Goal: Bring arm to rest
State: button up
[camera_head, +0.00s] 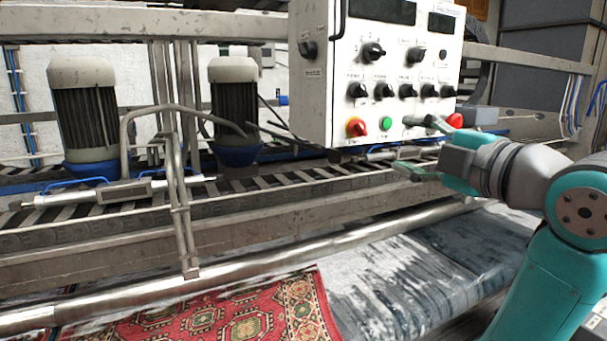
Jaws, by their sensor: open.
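My arm (562,255) reaches in from the right edge, with its teal and grey links bent at a joint. My gripper (415,147) points left with its two fingers spread apart and nothing between them. It is in front of the lower right corner of the white control box (325,105). The upper finger overlaps the box's lower edge in the picture, close to a red button (455,121). I cannot tell whether it touches the box.
The box carries black knobs (373,51), a green button (386,123) and a red and yellow knob (357,127). Left stand two motors (85,115). A metal roller (250,262) crosses in front, above a red patterned rug (245,315) on a wet surface.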

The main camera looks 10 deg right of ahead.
notch_tip(320, 180, down, 22)
jog(key=w+m+h, duration=0.2)
jog(key=w+m, duration=0.1)
jog(key=m, duration=0.5)
jog(key=s+a+f+m+h, duration=0.1)
jog(key=s+f+m, duration=0.25)
jog(key=f, duration=0.55)
jog(key=s+f+m+h, duration=0.1)
jog(key=s+f+m, duration=0.1)
jog(key=s+f, duration=0.5)
jog(key=s+a+f+m+g+h, duration=0.15)
jog(key=s+f+m, duration=0.25)
jog(key=s+f, duration=1.1)
jog(key=s+a+m, duration=0.1)
jog(key=s+m, duration=0.1)
jog(key=s, duration=1.8)
jog(key=shift+a+f+g, duration=0.15)
jog(key=shift+f+g, duration=0.05)
jog(key=shift+g, duration=0.25)
